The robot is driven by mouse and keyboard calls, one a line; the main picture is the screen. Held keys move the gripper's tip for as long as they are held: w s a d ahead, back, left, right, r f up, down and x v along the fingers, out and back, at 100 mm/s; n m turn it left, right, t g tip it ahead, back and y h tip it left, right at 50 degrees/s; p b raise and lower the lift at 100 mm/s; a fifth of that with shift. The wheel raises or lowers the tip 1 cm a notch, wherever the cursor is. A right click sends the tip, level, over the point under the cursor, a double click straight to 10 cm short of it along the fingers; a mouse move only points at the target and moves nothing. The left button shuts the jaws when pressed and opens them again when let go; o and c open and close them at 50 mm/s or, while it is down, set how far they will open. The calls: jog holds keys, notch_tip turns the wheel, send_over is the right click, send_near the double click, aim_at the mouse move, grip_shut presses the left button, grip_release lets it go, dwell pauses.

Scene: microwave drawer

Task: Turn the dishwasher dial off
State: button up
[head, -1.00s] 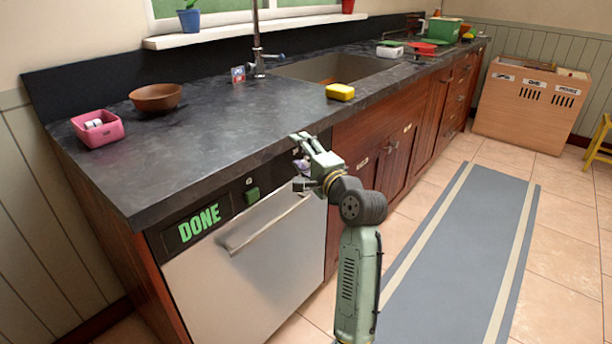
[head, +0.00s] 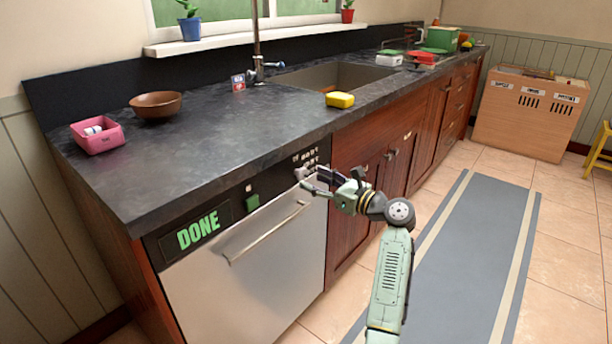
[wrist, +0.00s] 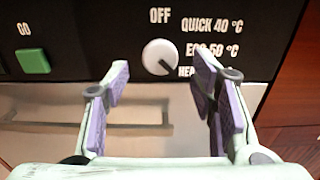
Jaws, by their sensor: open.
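The dishwasher (head: 250,270) has a black control panel with a lit green DONE display (head: 197,229). In the wrist view, the round white dial (wrist: 160,57) sits below the word OFF (wrist: 160,15). Its dark mark points to the lower right, toward a partly hidden label under ECO 50 °C, not up at OFF. My gripper (wrist: 162,68) is open and empty, its two fingers either side of the dial in this view. Whether they touch it is unclear. In the head view, my gripper (head: 310,182) is at the right end of the panel, close to the dial (head: 301,172).
A green GO button (wrist: 33,62) is left of the dial, and the dishwasher handle (head: 268,232) lies below. The dark countertop (head: 225,130) overhangs the panel. A yellow sponge (head: 340,99) lies near the sink. Wooden cabinets (head: 375,150) stand to the right.

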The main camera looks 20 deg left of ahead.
aim_at(304, 176)
jog(key=shift+x, duration=2)
jog(key=shift+c, duration=0.4)
jog(key=c, duration=1.1)
